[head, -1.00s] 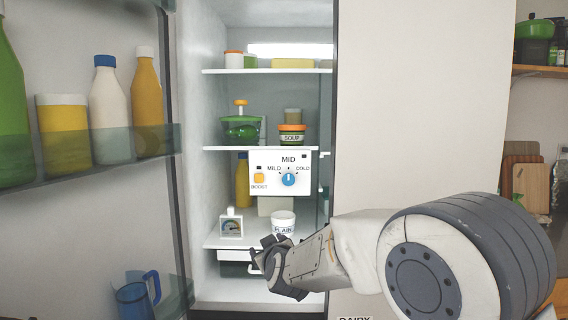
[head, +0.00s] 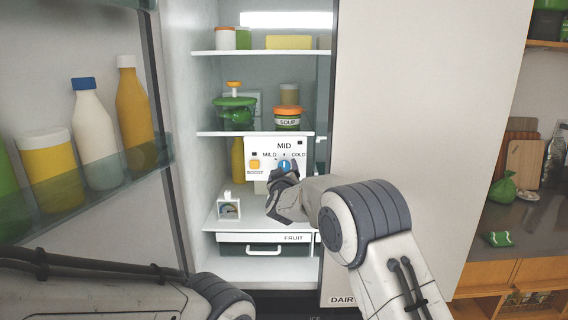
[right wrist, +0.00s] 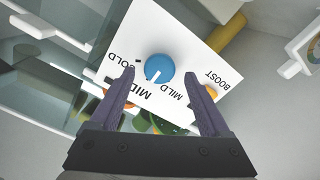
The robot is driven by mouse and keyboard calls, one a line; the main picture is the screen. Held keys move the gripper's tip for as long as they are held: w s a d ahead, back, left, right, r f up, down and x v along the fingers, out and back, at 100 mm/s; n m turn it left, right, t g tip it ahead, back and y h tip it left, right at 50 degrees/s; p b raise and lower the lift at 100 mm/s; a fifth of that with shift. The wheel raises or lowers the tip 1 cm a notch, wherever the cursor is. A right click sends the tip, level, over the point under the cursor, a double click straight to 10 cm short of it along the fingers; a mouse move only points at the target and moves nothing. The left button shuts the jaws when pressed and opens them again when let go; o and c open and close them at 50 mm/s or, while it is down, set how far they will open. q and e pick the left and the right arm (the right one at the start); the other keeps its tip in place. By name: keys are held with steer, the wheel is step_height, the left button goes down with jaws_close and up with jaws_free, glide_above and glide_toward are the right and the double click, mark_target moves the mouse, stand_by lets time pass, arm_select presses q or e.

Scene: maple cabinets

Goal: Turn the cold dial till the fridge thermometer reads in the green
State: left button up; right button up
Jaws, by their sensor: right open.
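The blue cold dial (head: 284,166) is on a white panel (head: 262,172) under the middle fridge shelf. Its white mark points towards MID. My right gripper (head: 285,176) is at the dial and hides its lower part. In the right wrist view, the open right gripper (right wrist: 160,76) has one finger on each side of the dial (right wrist: 159,67), with gaps showing. The fridge thermometer (head: 229,206) stands on the lower shelf, left of the gripper; its needle is too small to read. Its round face is partly cut off in the right wrist view (right wrist: 313,48). My left gripper is out of view.
The yellow BOOST button (head: 254,165) is close left of the dial. A soup jar (head: 288,118) and green container (head: 235,112) stand on the shelf above. The open door (head: 90,210) with bottles is at left. The fruit drawer (head: 264,243) is below.

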steer(key=shift+w, duration=0.9)
jaws_close()
